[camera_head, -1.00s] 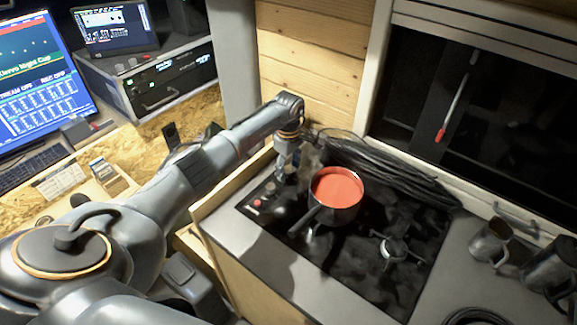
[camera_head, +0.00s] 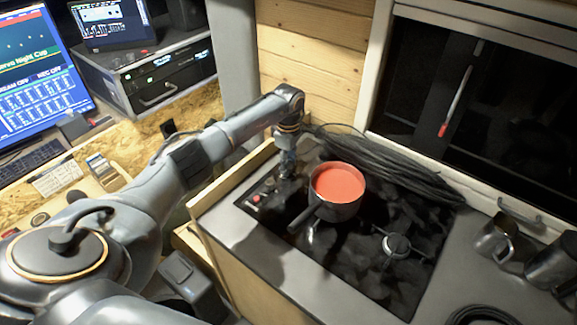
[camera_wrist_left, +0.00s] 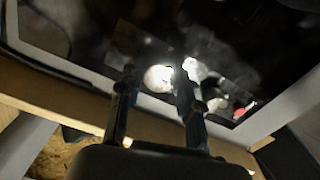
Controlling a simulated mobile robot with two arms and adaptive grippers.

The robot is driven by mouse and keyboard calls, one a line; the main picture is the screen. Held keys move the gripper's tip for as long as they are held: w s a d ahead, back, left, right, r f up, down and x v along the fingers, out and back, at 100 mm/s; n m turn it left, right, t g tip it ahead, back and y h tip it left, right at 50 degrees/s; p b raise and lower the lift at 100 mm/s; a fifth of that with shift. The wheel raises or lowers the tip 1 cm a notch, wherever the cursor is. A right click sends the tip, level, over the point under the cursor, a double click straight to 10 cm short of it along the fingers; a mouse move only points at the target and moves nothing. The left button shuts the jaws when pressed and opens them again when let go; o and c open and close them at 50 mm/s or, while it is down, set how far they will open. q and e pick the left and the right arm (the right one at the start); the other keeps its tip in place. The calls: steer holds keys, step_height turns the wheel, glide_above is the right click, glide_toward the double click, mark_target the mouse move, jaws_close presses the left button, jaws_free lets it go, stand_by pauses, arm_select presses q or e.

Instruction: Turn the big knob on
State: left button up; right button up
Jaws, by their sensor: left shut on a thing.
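The cooktop's control panel lies along the left edge of the black hob. In the left wrist view a bright, round big knob (camera_wrist_left: 158,78) sits between the two fingers of my left gripper (camera_wrist_left: 157,75). The fingers are shut on it, one on each side. In the head view my left gripper (camera_head: 287,170) points down at the back end of the panel, and the wrist and fingers hide the big knob there. Smaller knobs and a red one (camera_head: 256,198) sit nearer the front. I cannot read the knob's angle. My right gripper is not in view.
A dark pot (camera_head: 338,192) with red contents stands on the hob close to the right of my left gripper. Black cables (camera_head: 390,170) lie behind it. Metal mugs (camera_head: 493,238) stand at the right. A wooden edge borders the counter's left.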

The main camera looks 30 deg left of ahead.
arm_select(q)
steer(key=n+b, duration=0.1)
steer(key=n, duration=0.1)
steer(key=shift+f+n, duration=0.1)
steer(key=shift+n, duration=0.3)
steer(key=n+b, duration=0.2)
steer(key=n, duration=0.6)
steer(key=shift+b, duration=0.3)
steer(key=shift+n, duration=2.3)
steer(key=o, duration=1.2)
steer(key=shift+c, duration=0.2)
